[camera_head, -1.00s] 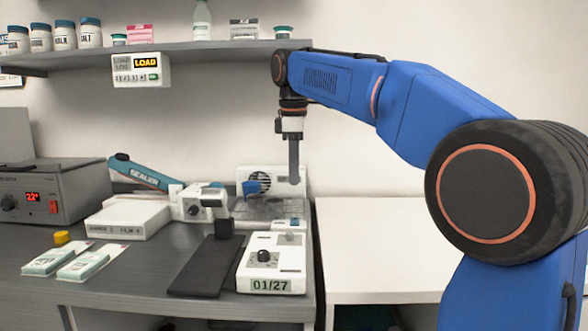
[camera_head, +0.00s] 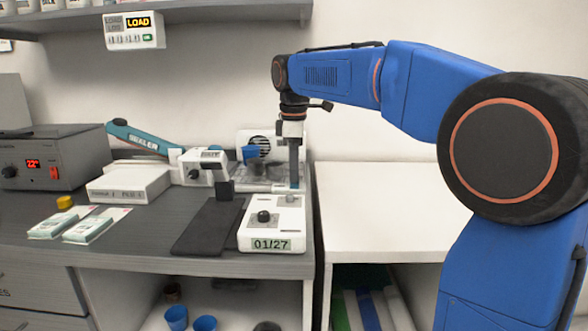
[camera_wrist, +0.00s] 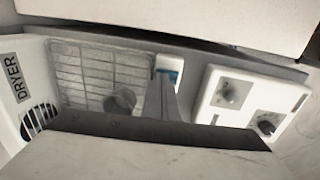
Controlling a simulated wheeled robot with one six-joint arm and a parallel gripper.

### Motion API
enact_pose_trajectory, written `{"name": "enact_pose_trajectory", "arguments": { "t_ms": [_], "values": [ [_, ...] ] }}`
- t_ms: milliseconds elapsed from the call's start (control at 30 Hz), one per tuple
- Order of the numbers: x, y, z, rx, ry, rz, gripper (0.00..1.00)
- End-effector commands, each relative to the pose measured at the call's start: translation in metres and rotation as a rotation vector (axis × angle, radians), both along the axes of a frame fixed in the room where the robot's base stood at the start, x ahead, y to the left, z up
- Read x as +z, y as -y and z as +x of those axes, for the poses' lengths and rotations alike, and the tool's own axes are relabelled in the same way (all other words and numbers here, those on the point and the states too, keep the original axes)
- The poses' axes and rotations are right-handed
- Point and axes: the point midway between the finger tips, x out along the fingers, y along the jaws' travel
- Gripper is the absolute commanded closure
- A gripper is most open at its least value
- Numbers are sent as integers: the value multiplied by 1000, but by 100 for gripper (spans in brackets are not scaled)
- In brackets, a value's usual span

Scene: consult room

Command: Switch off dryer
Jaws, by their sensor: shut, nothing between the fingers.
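The dryer (camera_head: 243,143) is a white unit with a round fan grille against the wall, with a wire rack in front. Its DRYER label (camera_wrist: 13,78) and rack (camera_wrist: 88,72) show in the wrist view. A small white block with a teal switch (camera_wrist: 172,75) sits at the rack's edge. My gripper (camera_head: 294,187) is shut and empty, pointing down at that switch. In the wrist view the fingers (camera_wrist: 169,88) end right by the switch and partly cover it. I cannot tell whether they touch it, nor which way the switch is set.
A white device (camera_head: 288,232) marked 01/27 stands just in front, with a black pad (camera_head: 205,228) beside it. The teal-handled sealer (camera_head: 145,141) is to the left. A grey box (camera_head: 75,160) with a red display stands farther left. The white counter (camera_head: 385,210) at right is clear.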

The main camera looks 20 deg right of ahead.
Motion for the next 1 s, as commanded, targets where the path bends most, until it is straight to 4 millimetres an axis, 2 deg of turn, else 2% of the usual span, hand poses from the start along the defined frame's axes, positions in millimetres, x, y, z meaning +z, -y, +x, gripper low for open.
{"name": "enact_pose_trajectory", "arguments": {
  "t_ms": [133,267,567,1000],
  "values": [
    [-2,0,1,0,0,0,100],
    [-12,3,8,-1,-2,0,100],
    [-16,3,8,-1,-9,-2,100],
    [-14,-3,-7,0,-15,-2,100]
  ]
}}
